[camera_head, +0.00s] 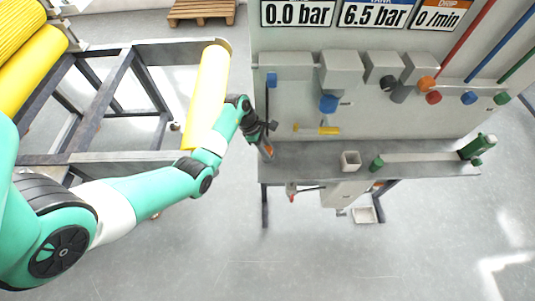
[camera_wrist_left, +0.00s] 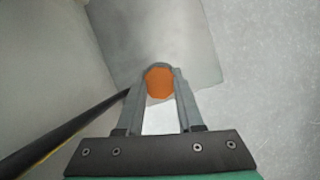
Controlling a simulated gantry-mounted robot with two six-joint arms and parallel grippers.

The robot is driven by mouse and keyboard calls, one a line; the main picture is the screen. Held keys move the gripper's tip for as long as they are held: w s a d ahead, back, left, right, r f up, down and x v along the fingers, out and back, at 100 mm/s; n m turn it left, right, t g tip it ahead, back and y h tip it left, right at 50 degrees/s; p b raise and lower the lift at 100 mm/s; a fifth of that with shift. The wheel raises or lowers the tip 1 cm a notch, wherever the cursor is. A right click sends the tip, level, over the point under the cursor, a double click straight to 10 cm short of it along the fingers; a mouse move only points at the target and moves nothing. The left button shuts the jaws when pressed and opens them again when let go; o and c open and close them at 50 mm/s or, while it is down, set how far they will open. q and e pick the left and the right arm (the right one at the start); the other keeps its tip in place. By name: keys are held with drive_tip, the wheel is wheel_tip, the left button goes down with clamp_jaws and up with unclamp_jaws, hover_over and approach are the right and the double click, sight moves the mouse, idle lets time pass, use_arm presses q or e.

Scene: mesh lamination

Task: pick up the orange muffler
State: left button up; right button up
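The orange muffler (camera_head: 268,149) is a small orange piece at the left end of the grey bench shelf. In the left wrist view its orange face (camera_wrist_left: 159,83) shows between the tips of my left gripper (camera_wrist_left: 160,80). One finger lies along each side of it, with no clear gap. Whether the fingers press on it cannot be told. In the head view my left gripper (camera_head: 268,142) reaches in from the left, down to the muffler.
The shelf (camera_head: 330,152) holds a small white square cup (camera_head: 350,161) and green parts (camera_head: 477,147). A panel with coloured knobs (camera_head: 328,103) stands behind. A dark hose (camera_wrist_left: 60,135) runs left of the gripper. A yellow roll (camera_head: 207,95) on a frame lies beside my left arm.

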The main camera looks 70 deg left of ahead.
use_arm(q)
clamp_jaws()
drive_tip(key=shift+r, duration=0.1)
drive_tip(key=shift+r+p, duration=0.3)
drive_tip(key=shift+r, duration=0.3)
drive_tip(key=r, duration=0.1)
drive_tip(key=r+p, duration=0.1)
drive_tip(key=r, duration=0.1)
drive_tip(key=shift+d, duration=0.25)
drive_tip(key=d+r+p, duration=0.2)
drive_tip(key=d+r, duration=0.2)
drive_tip(key=d, duration=0.2)
drive_tip(key=s+d+r+p, duration=0.1)
drive_tip(key=d+r+p, duration=0.2)
drive_tip(key=d, duration=0.4)
drive_tip(key=shift+d+r, duration=0.25)
drive_tip(key=shift+r, duration=0.55)
